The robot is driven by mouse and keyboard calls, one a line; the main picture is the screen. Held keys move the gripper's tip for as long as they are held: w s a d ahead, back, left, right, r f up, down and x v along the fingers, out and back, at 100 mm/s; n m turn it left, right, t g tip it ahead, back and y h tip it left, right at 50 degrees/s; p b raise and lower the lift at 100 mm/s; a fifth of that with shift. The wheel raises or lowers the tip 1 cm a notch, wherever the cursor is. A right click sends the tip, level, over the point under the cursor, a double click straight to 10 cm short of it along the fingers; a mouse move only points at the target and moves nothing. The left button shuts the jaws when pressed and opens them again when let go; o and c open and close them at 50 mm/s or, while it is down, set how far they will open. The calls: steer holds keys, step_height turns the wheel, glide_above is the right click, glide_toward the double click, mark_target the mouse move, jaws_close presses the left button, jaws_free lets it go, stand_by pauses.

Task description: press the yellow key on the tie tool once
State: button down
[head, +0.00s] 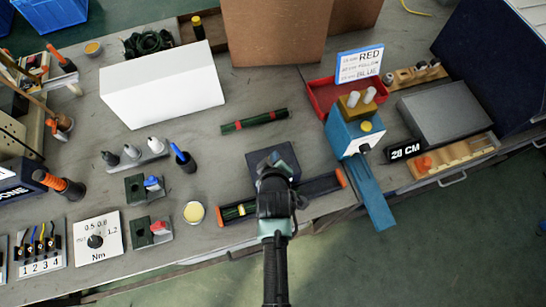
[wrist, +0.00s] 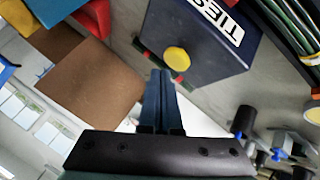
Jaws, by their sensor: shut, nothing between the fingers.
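The tie tool is a dark navy box with a white TIES label in the wrist view (wrist: 215,45). Its round yellow key (wrist: 177,58) faces me. My gripper (wrist: 160,73) is shut and empty, its two fingertips together just below and left of the key in the picture. I cannot tell whether they touch it. In the head view the dark box (head: 287,158) shows partly behind my gripper (head: 268,168), and the yellow key is hidden there.
A blue machine (head: 352,135) with its own yellow button stands to the right. A green cable bundle with red bands (head: 254,121) lies behind the gripper. A dark tray (head: 318,187) with orange ends lies beneath my arm. A white box (head: 160,85) stands at the back left.

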steer(key=shift+r, duration=0.1)
step_height(320, 180, up, 5)
steer(key=p, duration=0.4)
steer(key=shift+p, duration=0.3)
stand_by(0.5)
